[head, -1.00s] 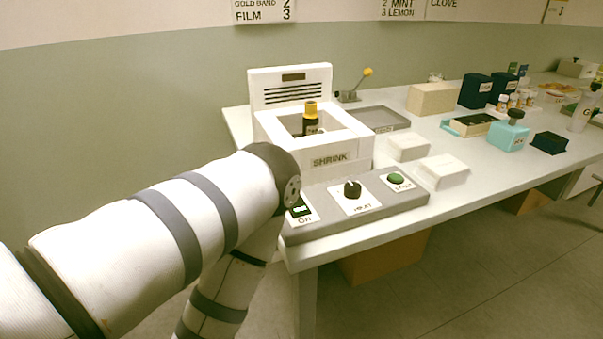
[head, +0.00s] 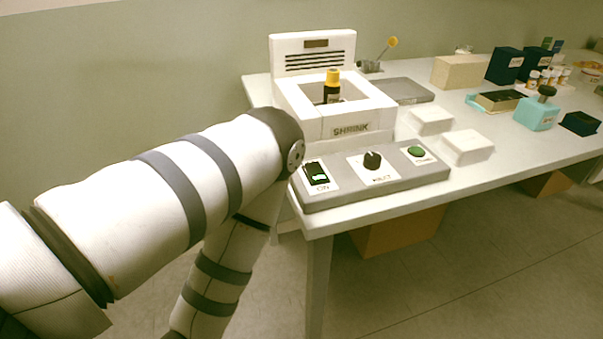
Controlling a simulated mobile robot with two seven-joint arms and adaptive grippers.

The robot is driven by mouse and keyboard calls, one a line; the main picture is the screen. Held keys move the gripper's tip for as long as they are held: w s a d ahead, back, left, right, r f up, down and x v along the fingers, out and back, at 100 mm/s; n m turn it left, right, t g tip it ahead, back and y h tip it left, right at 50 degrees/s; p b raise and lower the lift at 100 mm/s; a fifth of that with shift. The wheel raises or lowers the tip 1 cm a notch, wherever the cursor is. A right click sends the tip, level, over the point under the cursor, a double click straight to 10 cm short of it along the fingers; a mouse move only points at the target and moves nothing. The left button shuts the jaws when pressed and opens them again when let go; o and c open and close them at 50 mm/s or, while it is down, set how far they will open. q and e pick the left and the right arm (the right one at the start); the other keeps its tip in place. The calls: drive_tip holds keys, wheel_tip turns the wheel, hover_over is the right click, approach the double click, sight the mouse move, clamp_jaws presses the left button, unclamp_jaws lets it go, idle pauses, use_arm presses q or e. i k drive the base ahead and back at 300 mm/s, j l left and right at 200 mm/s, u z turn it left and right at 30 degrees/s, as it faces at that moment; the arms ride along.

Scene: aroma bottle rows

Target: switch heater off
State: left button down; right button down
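The shrink heater (head: 349,130) is a white open-topped box labelled SHRINK on the table. A dark bottle with a yellow cap (head: 332,85) stands inside it. In front is a grey control panel (head: 340,192). It carries a rocker switch (head: 316,173) labelled ON with a green lit mark, a black HEAT knob (head: 372,160) and a green button (head: 416,151). My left arm comes in from the left and bends down beside the panel's left end. Its gripper is out of the picture, and my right gripper is not seen.
Two white blocks (head: 467,146) lie right of the heater. A grey tray (head: 404,90) and a yellow-tipped lever (head: 391,43) are behind. Boxes, small bottles and a teal holder (head: 537,113) stand farther right. The table's front edge (head: 480,176) is clear.

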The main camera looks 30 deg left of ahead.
sight(315, 175)
drive_tip(key=u, duration=0.95)
